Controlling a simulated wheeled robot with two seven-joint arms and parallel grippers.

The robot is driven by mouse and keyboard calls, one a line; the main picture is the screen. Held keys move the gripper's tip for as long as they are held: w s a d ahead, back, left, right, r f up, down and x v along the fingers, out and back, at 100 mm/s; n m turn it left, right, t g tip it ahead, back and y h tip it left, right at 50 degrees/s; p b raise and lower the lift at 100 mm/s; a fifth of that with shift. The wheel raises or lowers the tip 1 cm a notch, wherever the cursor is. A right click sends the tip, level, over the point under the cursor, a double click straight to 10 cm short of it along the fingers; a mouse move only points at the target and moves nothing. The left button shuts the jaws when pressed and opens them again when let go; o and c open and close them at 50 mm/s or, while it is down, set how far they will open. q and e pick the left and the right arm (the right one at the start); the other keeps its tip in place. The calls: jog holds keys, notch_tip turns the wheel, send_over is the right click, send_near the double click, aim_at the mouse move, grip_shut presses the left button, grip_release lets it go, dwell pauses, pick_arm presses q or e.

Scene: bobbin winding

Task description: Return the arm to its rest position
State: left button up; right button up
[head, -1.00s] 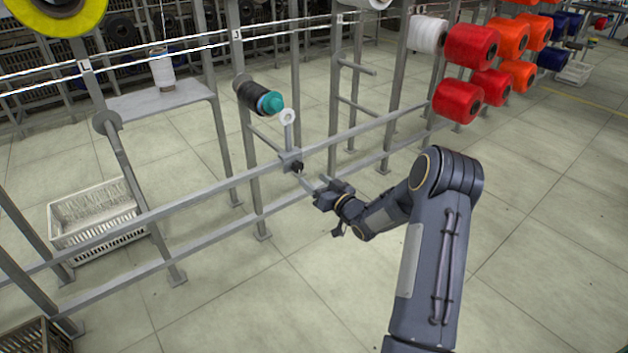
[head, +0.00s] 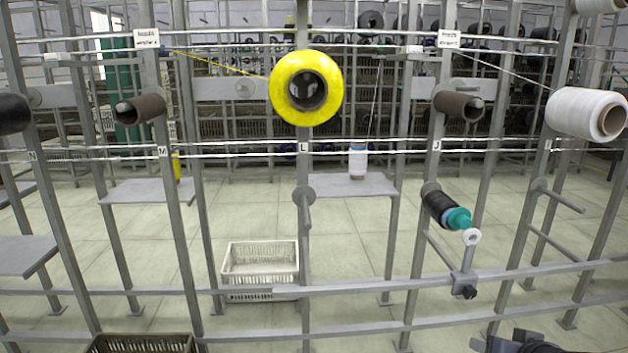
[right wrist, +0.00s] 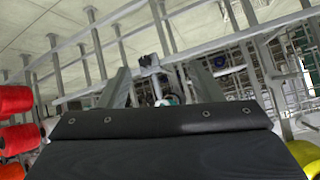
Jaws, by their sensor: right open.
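My right arm shows at the bottom right of the head view, where a dark part of its wrist and gripper (head: 518,343) is cut off by the lower edge. In the right wrist view my right gripper (right wrist: 163,88) is open, its two grey fingers apart, with nothing seen held between them. Beyond the fingers is the frame with its rail. The black bobbin with a teal end (head: 445,210) sits on post J, above and apart from my arm. A clamp with a dark knob (head: 464,286) is on the rail below it. My left gripper is not in view.
A grey rail (head: 360,287) crosses the front. A yellow spool (head: 306,88) hangs on post L and a white spool (head: 588,114) at the right. A white crate (head: 258,268) stands on the floor behind the rail. Red spools (right wrist: 18,135) lie left in the wrist view.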

jog(key=s+a+f+n+g+y, duration=0.1)
jog(key=s+a+f+g+y, duration=0.1)
jog(key=s+a, duration=0.6)
jog(key=s+a+f+n+g+y, duration=0.1)
jog(key=s+a+g+y, duration=0.3)
jog(key=s, duration=0.8)
notch_tip(320, 180, up, 31)
jog(key=t+h+p, duration=0.1)
jog(key=p, duration=3)
jog(key=shift+w+a+h, duration=0.15)
jog(key=shift+w+h, duration=0.15)
